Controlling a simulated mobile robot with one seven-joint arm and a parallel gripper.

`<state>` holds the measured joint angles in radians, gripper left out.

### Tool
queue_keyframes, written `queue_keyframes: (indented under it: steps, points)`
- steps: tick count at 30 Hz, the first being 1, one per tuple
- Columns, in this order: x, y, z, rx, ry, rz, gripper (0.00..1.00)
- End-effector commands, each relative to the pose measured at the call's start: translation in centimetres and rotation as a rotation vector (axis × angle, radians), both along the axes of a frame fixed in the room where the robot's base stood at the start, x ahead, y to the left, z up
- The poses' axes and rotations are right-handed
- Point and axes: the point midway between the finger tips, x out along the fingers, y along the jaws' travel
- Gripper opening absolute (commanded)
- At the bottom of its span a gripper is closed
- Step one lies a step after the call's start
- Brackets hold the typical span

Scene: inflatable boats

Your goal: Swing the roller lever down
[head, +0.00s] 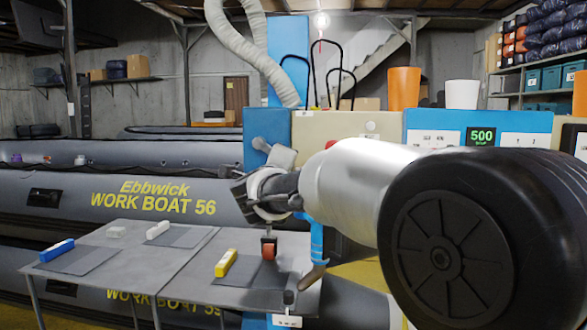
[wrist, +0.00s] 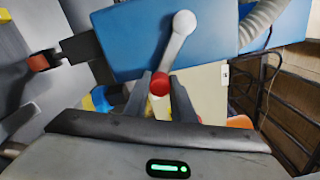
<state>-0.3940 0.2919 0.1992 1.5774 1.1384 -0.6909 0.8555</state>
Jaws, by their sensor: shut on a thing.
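The roller lever (wrist: 178,45) is a pale grey arm on the blue machine housing (wrist: 125,38), with a red knob (wrist: 159,83) at its end. In the wrist view it slants from its upper pivot to the knob. My gripper (wrist: 160,87) is shut on the red knob, one dark finger on each side. In the head view my gripper (head: 250,190) is in front of the blue housing (head: 268,128), and a grey part of the lever (head: 282,156) shows just above it. The knob is hidden there. An orange roller (head: 269,250) in a dark holder shows below my gripper.
A grey table (head: 195,245) stands below, with a yellow block (head: 226,262), a blue block (head: 57,250) and white blocks. Large grey inflatable boats (head: 150,190) lie behind it. A ribbed hose (head: 250,45) hangs above the machine.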

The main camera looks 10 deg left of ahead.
Motion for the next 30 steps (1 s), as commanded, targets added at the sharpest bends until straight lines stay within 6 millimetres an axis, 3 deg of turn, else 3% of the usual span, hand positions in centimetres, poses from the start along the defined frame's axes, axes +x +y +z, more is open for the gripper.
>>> queue_keyframes:
  steps: [14, 15, 18, 30]
  points:
    - [-0.01, 0.32, -0.26, 0.018, 0.003, 0.000, 0.00]
    - [-0.01, 0.32, -0.27, 0.018, 0.003, 0.000, 0.26]
    - [-0.01, 0.32, -0.24, 0.017, 0.002, 0.000, 0.42]
    - [-0.74, 0.35, -0.11, 0.015, 0.000, 0.000, 0.42]
